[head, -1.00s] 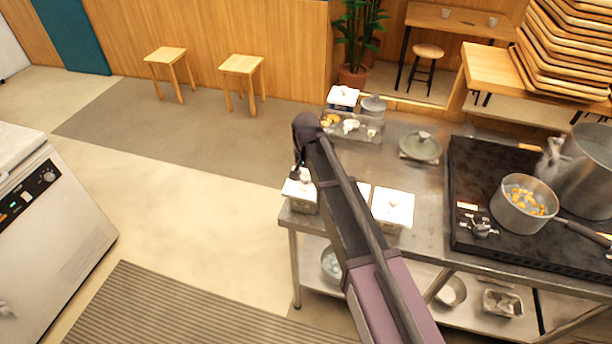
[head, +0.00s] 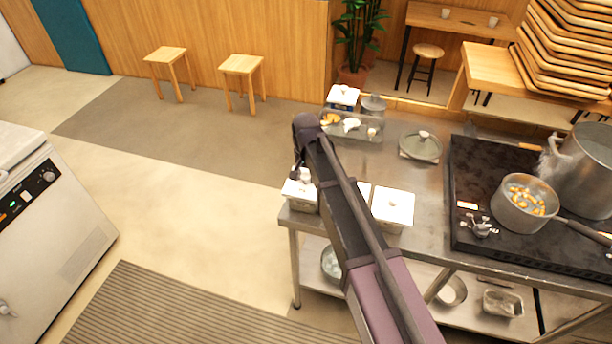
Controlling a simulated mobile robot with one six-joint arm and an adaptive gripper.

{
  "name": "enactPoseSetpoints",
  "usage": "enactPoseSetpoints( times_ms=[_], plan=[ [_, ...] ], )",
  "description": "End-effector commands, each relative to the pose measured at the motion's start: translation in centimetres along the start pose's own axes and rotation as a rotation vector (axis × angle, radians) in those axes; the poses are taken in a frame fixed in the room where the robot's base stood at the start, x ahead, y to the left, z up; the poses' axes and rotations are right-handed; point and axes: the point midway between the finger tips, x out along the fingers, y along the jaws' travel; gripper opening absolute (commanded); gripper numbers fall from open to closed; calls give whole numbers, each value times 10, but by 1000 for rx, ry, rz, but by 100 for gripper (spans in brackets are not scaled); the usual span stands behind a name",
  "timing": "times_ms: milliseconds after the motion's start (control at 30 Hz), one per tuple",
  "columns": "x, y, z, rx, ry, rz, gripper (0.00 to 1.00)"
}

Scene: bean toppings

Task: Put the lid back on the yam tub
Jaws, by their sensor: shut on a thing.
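My gripper (head: 301,175) points down over the left white-lidded metal tub (head: 304,207) at the counter's left front corner. It is small and partly hidden by my arm, but it looks shut on the knob of the white lid (head: 299,190). The lid lies on or just over the tub's mouth; I cannot tell whether it is fully seated. The tub's contents are hidden, so I cannot confirm yam. A second lidded tub (head: 365,190) is mostly hidden behind my arm. A third (head: 393,206) stands to its right with its white lid on.
A tray (head: 363,138) with food pieces, a grey canister (head: 373,106) and a round lidded dish (head: 420,146) stand farther back on the steel counter (head: 425,185). A black stove (head: 478,190) at right holds a saucepan (head: 524,205) and a steaming pot (head: 583,175).

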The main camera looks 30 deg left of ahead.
Motion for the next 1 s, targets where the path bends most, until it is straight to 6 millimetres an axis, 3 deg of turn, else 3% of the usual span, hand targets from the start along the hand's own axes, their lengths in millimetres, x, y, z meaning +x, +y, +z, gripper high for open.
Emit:
enactPoseSetpoints(
  times_ms=[767, 800, 900, 1000],
  plan=[
    [3, 0, 0, 0, 0, 0, 2],
    [3, 0, 0, 0, 0, 0, 54],
    [3, 0, 0, 0, 0, 0, 84],
    [3, 0, 0, 0, 0, 0, 86]
  ],
)
